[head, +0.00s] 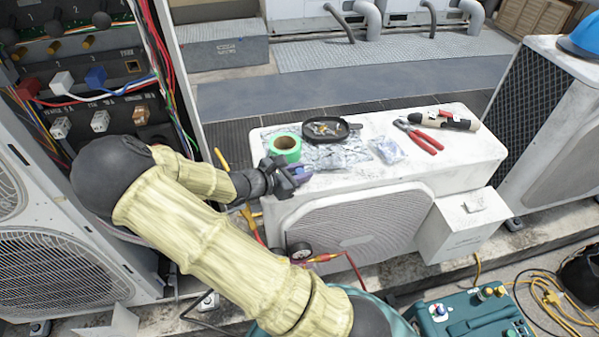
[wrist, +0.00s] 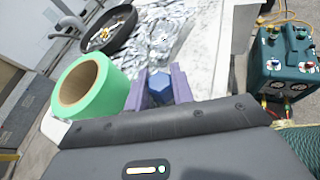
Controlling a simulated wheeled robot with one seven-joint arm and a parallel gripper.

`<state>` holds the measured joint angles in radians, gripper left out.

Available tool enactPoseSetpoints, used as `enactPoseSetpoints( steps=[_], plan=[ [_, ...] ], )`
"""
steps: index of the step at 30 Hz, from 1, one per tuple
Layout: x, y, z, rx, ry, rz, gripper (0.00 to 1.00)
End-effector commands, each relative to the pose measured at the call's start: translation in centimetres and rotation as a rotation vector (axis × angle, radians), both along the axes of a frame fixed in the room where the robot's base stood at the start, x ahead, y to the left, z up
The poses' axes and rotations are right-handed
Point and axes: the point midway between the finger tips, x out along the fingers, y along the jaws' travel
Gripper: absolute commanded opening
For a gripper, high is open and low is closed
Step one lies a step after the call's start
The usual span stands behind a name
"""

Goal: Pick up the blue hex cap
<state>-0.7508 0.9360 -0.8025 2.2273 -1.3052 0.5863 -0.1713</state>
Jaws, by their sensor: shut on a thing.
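The blue hex cap (wrist: 161,87) sits between the two purple fingers of my gripper (wrist: 160,92) in the wrist view. The fingers are shut on it. In the head view my gripper (head: 298,172) is at the front left edge of the white condenser top (head: 460,150), just right of and in front of the green tape roll. The cap is too small and too covered by the fingers to make out clearly in the head view. I cannot tell whether it still touches the condenser top.
A green tape roll (head: 285,148) stands close beside my gripper. Behind are a black dish of small parts (head: 326,129) and clear plastic bags (head: 388,149). Red-handled pliers (head: 424,138) and a dark-and-tan tool (head: 452,121) lie further right. An open electrical panel (head: 110,100) is at left.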

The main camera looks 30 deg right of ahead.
Motion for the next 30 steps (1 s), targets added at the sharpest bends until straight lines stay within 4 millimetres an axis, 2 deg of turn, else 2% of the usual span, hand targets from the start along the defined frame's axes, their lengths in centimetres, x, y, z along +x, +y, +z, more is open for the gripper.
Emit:
enactPoseSetpoints(
  steps=[5,15,18,22,30],
  plan=[
    [0.0,0.0,1.4,0.001,-0.003,0.000,0.00],
    [0.0,0.0,7.8,0.003,-0.006,0.000,0.00],
    [0.0,0.0,9.2,0.003,-0.004,0.001,0.00],
    [0.0,0.0,10.0,0.000,-0.001,0.000,0.00],
    [0.0,0.0,10.0,-0.001,0.000,0.000,0.00]
  ],
)
